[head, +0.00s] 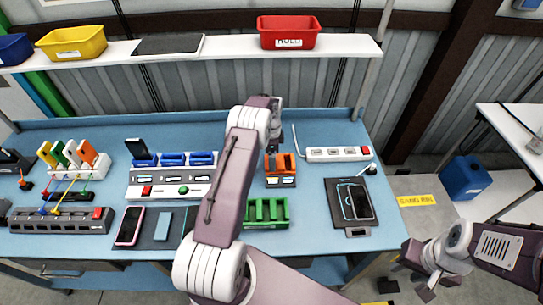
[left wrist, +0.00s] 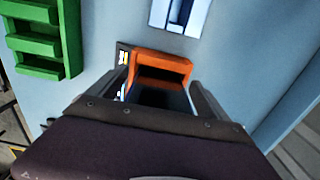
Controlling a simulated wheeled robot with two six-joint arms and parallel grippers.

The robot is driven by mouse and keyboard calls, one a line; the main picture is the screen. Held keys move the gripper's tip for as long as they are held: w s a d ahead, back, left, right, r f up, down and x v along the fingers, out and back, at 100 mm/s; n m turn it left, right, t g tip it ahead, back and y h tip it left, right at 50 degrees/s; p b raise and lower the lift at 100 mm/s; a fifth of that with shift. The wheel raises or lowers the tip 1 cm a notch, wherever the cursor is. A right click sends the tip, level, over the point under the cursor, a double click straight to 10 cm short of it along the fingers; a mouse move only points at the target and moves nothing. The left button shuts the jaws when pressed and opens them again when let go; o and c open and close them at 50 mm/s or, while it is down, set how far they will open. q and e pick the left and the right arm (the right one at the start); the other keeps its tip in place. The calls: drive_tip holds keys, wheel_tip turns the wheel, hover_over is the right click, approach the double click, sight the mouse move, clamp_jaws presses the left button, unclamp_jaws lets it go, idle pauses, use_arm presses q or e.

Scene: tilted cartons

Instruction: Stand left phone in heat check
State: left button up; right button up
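The heat check is likely the orange two-slot holder (head: 281,163) on a grey base with small display labels; it also shows in the left wrist view (left wrist: 160,62). My left gripper (left wrist: 160,97) is over it, its fingers apart. In the head view my arm hides this gripper's tips. A pink-edged phone (head: 129,226) lies flat at the left. A dark phone (head: 361,203) lies on a black pad at the right. My right gripper (head: 428,275) is off the table's right side, its fingers apart.
A dark phone (head: 136,148) stands in the left slot of a white console (head: 160,190) with blue holders. A green rack (head: 266,212) is in front of the orange holder. A white power strip (head: 338,154) lies behind right. A shelf with bins (head: 288,32) runs above the back.

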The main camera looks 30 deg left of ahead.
use_arm(q)
wheel_tip(320, 180, up, 8)
drive_tip(key=b, duration=0.2)
drive_tip(key=shift+r+b, duration=0.15)
drive_tip(key=shift+b, duration=0.25)
drive_tip(key=shift+r, duration=0.4)
wheel_tip(320, 180, up, 7)
drive_tip(key=p, duration=0.7)
drive_tip(key=shift+r, duration=0.1)
drive_tip(key=shift+f, duration=0.2)
